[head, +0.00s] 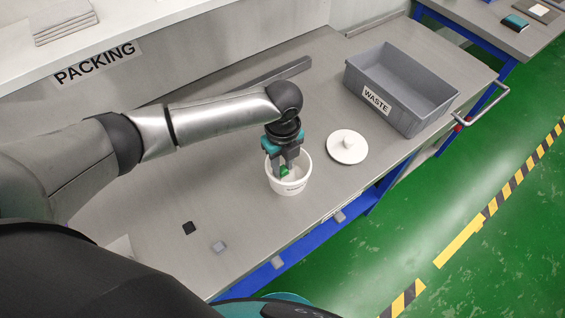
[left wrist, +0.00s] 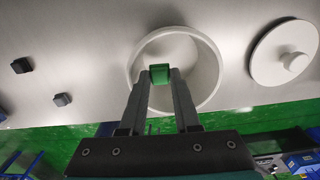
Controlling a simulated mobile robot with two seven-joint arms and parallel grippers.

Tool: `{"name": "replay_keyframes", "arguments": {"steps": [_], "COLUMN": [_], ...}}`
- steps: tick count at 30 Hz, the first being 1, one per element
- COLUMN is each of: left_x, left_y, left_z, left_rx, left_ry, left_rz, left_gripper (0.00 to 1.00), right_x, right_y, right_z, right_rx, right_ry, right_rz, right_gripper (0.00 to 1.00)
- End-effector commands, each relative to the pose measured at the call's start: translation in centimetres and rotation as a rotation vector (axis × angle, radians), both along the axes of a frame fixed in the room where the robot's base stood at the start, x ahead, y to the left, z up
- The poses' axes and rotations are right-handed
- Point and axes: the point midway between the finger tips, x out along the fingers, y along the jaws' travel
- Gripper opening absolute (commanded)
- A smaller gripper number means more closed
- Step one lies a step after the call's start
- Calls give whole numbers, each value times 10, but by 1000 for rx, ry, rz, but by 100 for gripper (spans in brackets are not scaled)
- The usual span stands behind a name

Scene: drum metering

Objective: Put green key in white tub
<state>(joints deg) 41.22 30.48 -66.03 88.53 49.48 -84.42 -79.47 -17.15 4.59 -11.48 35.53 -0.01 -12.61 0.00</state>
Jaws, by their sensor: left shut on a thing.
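The green key (head: 284,170) is a small green block between the fingertips of my left gripper (head: 287,167). My left gripper is shut on it and points down over the white tub (head: 290,187). In the left wrist view the green key (left wrist: 160,73) sits between the two grey fingers, in front of the tub's round opening (left wrist: 212,62). The key appears at or just inside the rim; its exact height above the tub floor is hard to tell. My right gripper is not in view.
A white lid (head: 347,147) with a knob lies right of the tub. A grey WASTE bin (head: 422,117) stands further right. A black block (head: 189,228) and a grey block (head: 219,247) lie at the front left of the grey bench. A long grey bar lies behind the arm.

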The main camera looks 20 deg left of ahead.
Motion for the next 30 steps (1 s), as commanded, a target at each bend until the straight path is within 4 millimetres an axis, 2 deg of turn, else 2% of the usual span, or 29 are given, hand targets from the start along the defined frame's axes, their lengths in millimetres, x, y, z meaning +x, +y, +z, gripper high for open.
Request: {"name": "replay_keyframes", "arguments": {"steps": [30], "left_x": [0], "left_y": [0], "left_z": [-16], "left_rx": [0], "left_ry": [0], "left_rz": [0], "left_gripper": [0], "right_x": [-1], "right_y": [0], "right_z": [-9], "right_rx": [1], "right_ry": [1], "right_rz": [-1], "right_gripper": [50]}}
